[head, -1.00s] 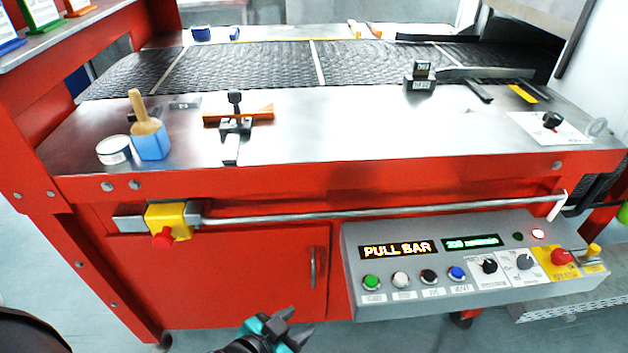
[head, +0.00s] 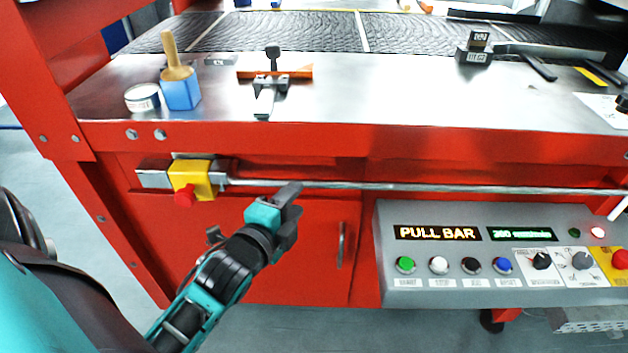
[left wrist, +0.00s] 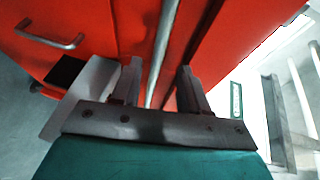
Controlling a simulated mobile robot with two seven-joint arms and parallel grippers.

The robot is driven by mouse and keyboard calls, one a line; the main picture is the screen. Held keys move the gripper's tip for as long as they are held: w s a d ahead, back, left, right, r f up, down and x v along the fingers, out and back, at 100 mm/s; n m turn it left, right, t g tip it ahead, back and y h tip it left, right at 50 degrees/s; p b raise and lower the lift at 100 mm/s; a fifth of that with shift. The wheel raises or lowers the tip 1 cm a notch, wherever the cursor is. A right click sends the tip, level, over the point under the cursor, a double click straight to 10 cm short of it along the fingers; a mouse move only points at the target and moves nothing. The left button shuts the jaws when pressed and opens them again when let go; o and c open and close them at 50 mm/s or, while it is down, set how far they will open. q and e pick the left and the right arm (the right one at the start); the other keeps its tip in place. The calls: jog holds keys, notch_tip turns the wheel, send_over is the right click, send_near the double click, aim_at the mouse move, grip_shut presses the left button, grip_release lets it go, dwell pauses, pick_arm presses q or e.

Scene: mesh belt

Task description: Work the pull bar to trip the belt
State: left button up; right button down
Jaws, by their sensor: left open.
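The pull bar (head: 420,187) is a long thin grey rod along the red front of the machine. Its left end meets a yellow switch block (head: 190,179) with a red knob. My left gripper (head: 291,193) is in front of the bar, right of the yellow block, and hides a little of the rod. In the left wrist view the bar (left wrist: 163,50) runs down between the two open, empty fingers (left wrist: 158,88). I cannot tell how much gap is left between fingers and bar. My right gripper is not in view.
A grey control panel (head: 385,240) with a lit "PULL BAR" display (head: 437,232) and several buttons juts out below the bar, right of my arm. A red cabinet door with a grey handle (head: 341,245) is below. A brush in a blue pot (head: 180,90) stands on the steel top.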

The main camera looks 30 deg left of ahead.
aim_at(308, 187)
pick_arm(q)
jog(key=b+x, duration=0.1)
jog(key=x, duration=0.8)
jog(key=shift+w+f, duration=0.15)
jog(key=shift+w, duration=0.2)
jog(key=shift+c, duration=0.2)
grip_shut()
